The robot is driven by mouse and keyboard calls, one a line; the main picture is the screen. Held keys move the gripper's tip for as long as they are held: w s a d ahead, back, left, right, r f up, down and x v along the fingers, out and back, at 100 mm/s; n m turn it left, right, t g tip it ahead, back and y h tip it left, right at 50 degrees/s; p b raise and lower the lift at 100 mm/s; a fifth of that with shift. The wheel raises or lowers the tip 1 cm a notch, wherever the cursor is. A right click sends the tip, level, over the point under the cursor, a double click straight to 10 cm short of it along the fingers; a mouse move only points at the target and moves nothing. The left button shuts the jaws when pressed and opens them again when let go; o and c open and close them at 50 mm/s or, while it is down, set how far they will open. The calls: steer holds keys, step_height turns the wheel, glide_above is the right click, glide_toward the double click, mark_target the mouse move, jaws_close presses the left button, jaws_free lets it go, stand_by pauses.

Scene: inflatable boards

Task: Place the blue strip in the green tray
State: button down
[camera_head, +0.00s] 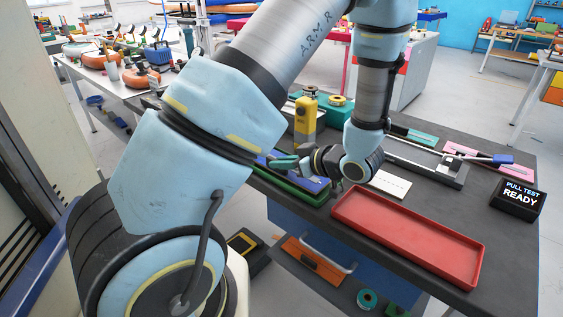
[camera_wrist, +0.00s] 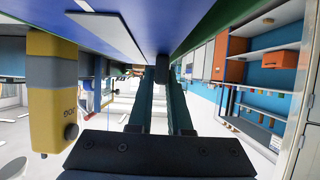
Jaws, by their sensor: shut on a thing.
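The green tray (camera_head: 290,197) is on the dark bench, partly hidden behind my arm in the head view. The blue strip (camera_head: 309,184) shows inside the tray's outline, below my gripper (camera_head: 284,162). My gripper points left, low over the tray, with its fingers closed on the strip. In the wrist view the fingers (camera_wrist: 162,85) run forward close together. A broad blue surface (camera_wrist: 185,22) with a pale patch fills the top, bordered by a green edge (camera_wrist: 232,14). The exact grip point is hidden, and I cannot tell whether the strip touches the tray floor.
An empty red tray (camera_head: 410,235) lies right of the green tray. A yellow device (camera_head: 305,122) stands just behind; it also shows in the wrist view (camera_wrist: 52,95). A white card (camera_head: 390,184), a metal fixture (camera_head: 430,166) and a "PULL TEST READY" display (camera_head: 518,198) are farther right.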

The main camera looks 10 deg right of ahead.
steer(key=shift+f, duration=0.4)
steer(key=shift+f, duration=0.2)
steer(key=c, duration=0.8)
jaws_free()
steer(key=shift+c, duration=0.2)
